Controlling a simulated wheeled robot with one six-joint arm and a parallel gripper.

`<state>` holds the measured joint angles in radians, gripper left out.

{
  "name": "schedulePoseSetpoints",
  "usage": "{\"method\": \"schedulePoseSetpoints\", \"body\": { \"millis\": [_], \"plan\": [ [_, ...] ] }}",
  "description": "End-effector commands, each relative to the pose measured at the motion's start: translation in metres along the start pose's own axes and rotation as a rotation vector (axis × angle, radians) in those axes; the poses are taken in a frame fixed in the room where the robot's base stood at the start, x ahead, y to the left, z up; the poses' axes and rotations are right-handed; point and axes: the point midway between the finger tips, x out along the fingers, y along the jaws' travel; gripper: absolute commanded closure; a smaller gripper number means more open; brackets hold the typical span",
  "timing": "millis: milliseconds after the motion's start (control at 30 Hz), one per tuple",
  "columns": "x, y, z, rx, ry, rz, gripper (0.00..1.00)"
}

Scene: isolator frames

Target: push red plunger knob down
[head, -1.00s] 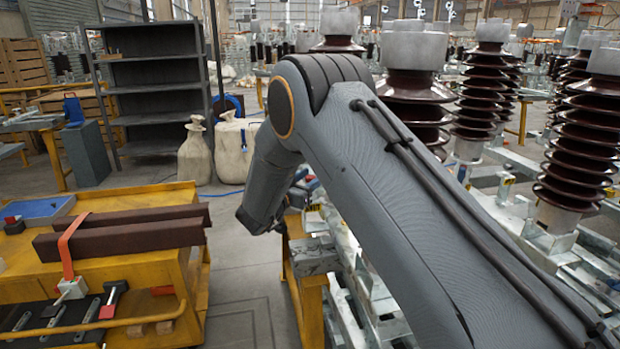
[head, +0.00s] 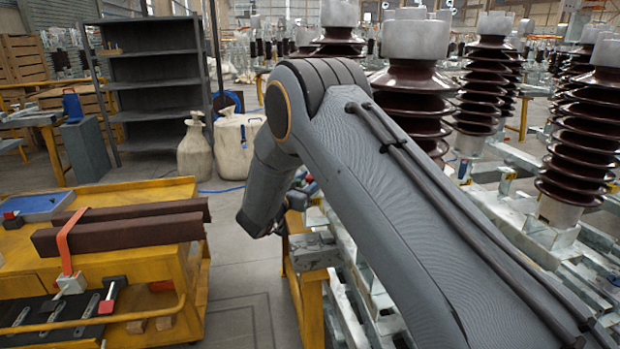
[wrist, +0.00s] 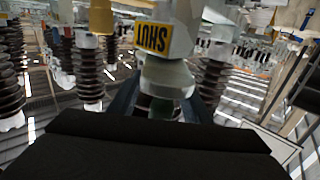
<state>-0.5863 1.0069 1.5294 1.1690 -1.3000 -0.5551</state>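I cannot pick out a red plunger knob for certain. A small red knob-like part (head: 11,215) on a dark block shows at the far left of the yellow cart in the head view. My gripper (wrist: 160,106) shows in the wrist view as dark blue-grey edges on both sides of a pale grey-green fitting (wrist: 167,78). The large black shape below hides much of the view there. In the head view my arm hides the fingertips. Contact with the fitting is unclear.
The yellow cart (head: 185,285) stands at the left with brown beams (head: 120,234) and a red-tipped clamp (head: 108,298) on it. Tall brown insulators (head: 588,135) on galvanized frames fill the right. Grey floor (head: 238,270) lies open between cart and frames.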

Motion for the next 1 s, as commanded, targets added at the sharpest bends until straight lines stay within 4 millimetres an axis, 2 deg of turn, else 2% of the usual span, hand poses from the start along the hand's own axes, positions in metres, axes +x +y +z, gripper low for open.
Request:
{"method": "schedulePoseSetpoints", "body": {
  "millis": [367, 733, 1000],
  "plan": [
    [-0.004, -0.001, -0.003, 0.003, 0.004, 0.001, 0.55],
    [-0.060, -0.002, -0.002, 0.003, 0.004, -0.002, 0.55],
    [-0.078, -0.001, -0.002, 0.002, 0.004, 0.000, 0.55]
  ]
}}
